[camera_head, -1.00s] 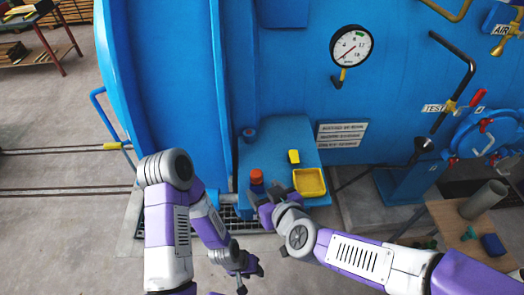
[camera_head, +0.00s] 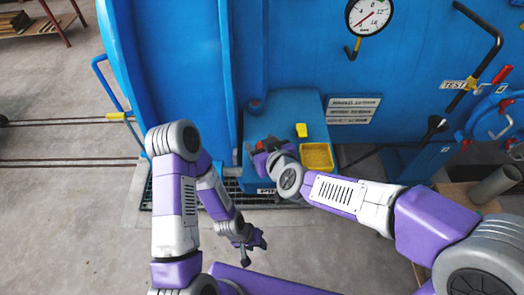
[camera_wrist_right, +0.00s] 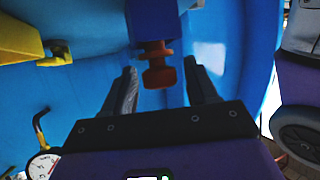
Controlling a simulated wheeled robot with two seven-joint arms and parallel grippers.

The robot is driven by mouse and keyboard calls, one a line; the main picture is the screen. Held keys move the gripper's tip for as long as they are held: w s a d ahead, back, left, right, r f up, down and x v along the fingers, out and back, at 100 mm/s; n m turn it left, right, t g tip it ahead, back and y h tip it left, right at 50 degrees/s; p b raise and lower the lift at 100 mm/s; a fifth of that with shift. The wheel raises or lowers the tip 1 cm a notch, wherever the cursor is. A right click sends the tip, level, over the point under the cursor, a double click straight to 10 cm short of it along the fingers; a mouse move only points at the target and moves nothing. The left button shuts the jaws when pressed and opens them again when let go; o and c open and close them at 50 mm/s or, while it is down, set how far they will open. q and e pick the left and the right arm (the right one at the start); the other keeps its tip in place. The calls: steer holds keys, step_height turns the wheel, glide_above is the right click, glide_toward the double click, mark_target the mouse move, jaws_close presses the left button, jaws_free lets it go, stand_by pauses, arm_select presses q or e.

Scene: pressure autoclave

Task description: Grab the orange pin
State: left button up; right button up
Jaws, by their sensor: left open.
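The orange pin (camera_wrist_right: 158,66) shows in the right wrist view, joined to a dark blue part (camera_wrist_right: 152,20) and lying between my two right fingers in the picture. There are visible gaps on both sides, and I cannot tell whether it is fully between them in depth. My right gripper (camera_wrist_right: 160,82) is open and empty. In the head view my right gripper (camera_head: 262,158) is over the blue ledge (camera_head: 290,108), with a bit of red-orange (camera_head: 270,143) beside it, mostly hidden. My left gripper (camera_head: 257,241) is open and empty, lower, in front of the ledge.
A floor grate (camera_head: 260,201) lies below. Open floor is at the left.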

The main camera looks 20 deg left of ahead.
steer(key=c, duration=0.9)
